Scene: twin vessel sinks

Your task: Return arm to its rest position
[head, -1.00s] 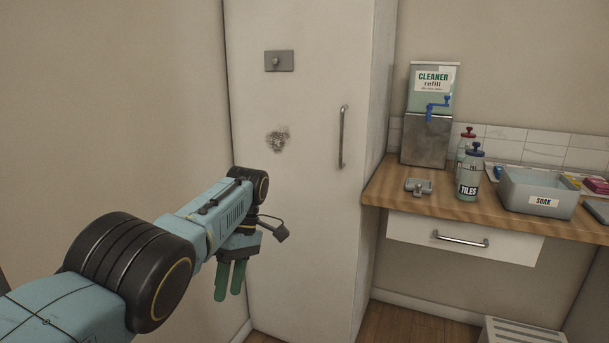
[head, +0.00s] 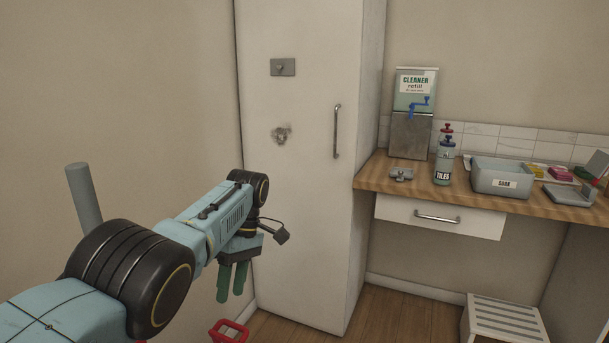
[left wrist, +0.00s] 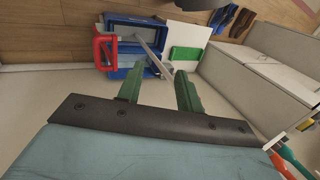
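My left arm comes in from the left in the head view, stretched forward in front of a tall white cabinet (head: 300,200). My left gripper (head: 232,284) hangs at its end with its green fingers pointing down. In the left wrist view my left gripper (left wrist: 156,80) shows its two fingers apart, with nothing between them. The right gripper is not in view.
A wooden counter (head: 425,182) at right holds a cleaner dispenser (head: 411,135), bottles (head: 443,160) and a grey tray (head: 501,180). A white slatted stool (head: 502,320) stands below. A red handle (head: 228,331) shows low; a blue crate (left wrist: 127,35) shows in the wrist view.

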